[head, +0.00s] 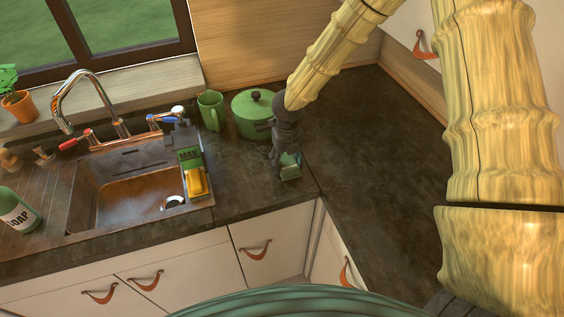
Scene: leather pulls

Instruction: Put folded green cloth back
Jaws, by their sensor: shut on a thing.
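My gripper (283,153) points down over the dark counter near its inner corner, right of the sink. It is shut on the folded green cloth (290,169), a small green bundle at the fingertips. The gripper hides part of the cloth. I cannot tell whether the cloth touches the counter or hangs just above it.
A green lidded pot (250,116) stands just behind and left of my gripper, with a green mug (210,110) beside it. The counter (360,150) to the right is clear.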

